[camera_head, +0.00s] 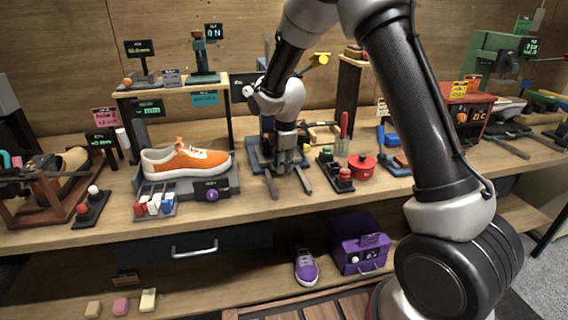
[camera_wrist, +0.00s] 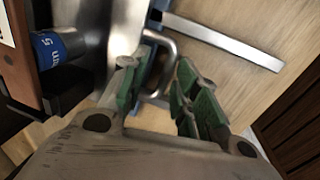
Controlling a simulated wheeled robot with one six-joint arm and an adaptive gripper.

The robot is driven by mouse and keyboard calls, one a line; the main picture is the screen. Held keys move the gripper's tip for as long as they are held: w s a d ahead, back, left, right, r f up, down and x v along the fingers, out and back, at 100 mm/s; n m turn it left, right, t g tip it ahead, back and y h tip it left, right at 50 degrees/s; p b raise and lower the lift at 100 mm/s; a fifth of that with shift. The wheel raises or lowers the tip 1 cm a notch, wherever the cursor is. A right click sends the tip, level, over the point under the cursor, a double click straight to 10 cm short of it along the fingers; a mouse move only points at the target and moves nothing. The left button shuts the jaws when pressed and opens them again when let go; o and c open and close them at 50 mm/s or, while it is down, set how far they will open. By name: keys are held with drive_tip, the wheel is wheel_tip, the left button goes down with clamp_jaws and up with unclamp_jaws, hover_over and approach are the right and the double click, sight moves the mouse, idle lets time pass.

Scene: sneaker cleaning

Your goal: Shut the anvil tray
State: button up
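In the head view, a blue-based press (camera_head: 262,160) stands mid-bench, with two grey metal rails (camera_head: 271,186) reaching toward the front edge. My gripper (camera_head: 287,165) hangs low in front of it and hides most of the press and its anvil tray. In the wrist view, a bent silver handle (camera_wrist: 170,45) lies just beyond and between the green-padded fingers of my gripper (camera_wrist: 158,80). The fingers are spread apart, and I cannot tell whether either touches the handle. One rail (camera_wrist: 230,44) runs to the upper right. A smooth silver surface (camera_wrist: 126,35) lies at the upper left.
An orange sneaker (camera_head: 187,161) on a stand is left of my gripper. A red pot (camera_head: 361,165) and a block with red and green knobs (camera_head: 334,172) are close on the right. A blue cylinder (camera_wrist: 52,48) shows at the left in the wrist view.

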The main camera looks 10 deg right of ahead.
wheel_tip(320, 180, up, 12)
drive_tip(key=s, duration=0.2)
idle(0.4)
drive_tip(key=shift+f, duration=0.1)
